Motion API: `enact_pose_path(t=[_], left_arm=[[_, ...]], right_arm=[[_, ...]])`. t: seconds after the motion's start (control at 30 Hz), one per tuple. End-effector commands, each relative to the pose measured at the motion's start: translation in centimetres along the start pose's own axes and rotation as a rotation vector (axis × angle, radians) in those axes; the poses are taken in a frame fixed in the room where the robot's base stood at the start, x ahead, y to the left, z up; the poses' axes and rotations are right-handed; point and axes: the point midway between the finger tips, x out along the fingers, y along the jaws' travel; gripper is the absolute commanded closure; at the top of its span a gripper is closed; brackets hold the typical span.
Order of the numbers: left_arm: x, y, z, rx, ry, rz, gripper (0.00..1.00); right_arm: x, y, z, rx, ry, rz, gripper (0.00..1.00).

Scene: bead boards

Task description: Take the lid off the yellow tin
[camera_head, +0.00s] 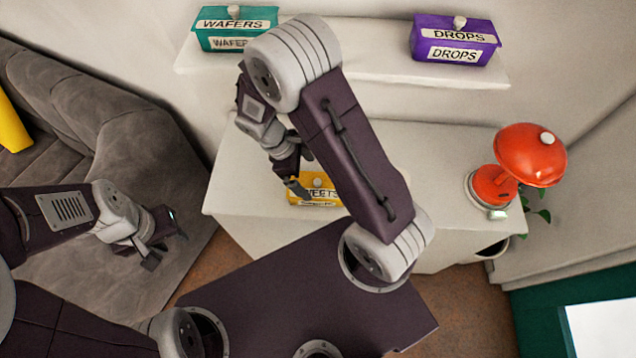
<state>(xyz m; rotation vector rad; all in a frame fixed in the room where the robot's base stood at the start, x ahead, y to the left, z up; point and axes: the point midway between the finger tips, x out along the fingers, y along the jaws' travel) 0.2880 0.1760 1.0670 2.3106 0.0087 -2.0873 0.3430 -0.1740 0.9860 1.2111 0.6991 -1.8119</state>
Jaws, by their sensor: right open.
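The yellow tin (318,202), with a white label ending in "EETS", stands on the white cabinet below the shelf. Its lid with a pale knob looks to be on it, and its left part is hidden by my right gripper. My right gripper (299,172) is open, with its fingers close to the tin's upper left side. I cannot tell whether they touch it. My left gripper (166,248) is apart from the tin, at the left over the grey sofa and floor area, with its fingers apart and nothing between them.
A teal WAFERS tin (212,32) and a purple DROPS tin (425,40) stand on the white shelf (385,68) above. A red lamp (525,155) stands at the right end of the white cabinet (450,150). A grey sofa (110,110) is at the left.

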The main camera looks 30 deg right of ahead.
Motion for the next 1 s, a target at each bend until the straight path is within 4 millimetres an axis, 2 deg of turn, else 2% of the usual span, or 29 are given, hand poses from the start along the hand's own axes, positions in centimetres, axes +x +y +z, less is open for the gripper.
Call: enact_pose_path(t=[0.17, 0.27, 0.53, 0.57, 0.73, 0.77, 1.0], left_arm=[[-0.9, 0.0, -0.1, 0.000, 0.000, 0.000, 0.64], [-0.7, 0.0, -0.1, 0.000, 0.000, 0.000, 0.64], [-0.7, 0.0, -0.1, 0.000, 0.000, 0.000, 0.64], [-0.7, 0.0, -0.1, 0.000, 0.000, 0.000, 0.64], [-0.7, 0.0, -0.1, 0.000, 0.000, 0.000, 0.64], [-0.7, 0.0, -0.1, 0.000, 0.000, 0.000, 0.64], [-0.7, 0.0, -0.1, 0.000, 0.000, 0.000, 0.64]], right_arm=[[2.9, 0.3, 0.6, 0.001, -0.004, -0.006, 0.00], [4.5, 0.3, 0.4, 0.000, -0.004, -0.004, 0.00], [5.0, 0.4, 0.3, 0.000, 0.000, -0.001, 0.00], [5.0, 0.4, 0.3, 0.000, 0.000, -0.001, 0.06], [5.0, 0.4, 0.3, 0.000, 0.000, -0.001, 0.53], [5.0, 0.4, 0.3, 0.000, 0.000, -0.001, 0.57], [4.9, 0.4, 0.4, 0.000, 0.000, -0.001, 0.57]])
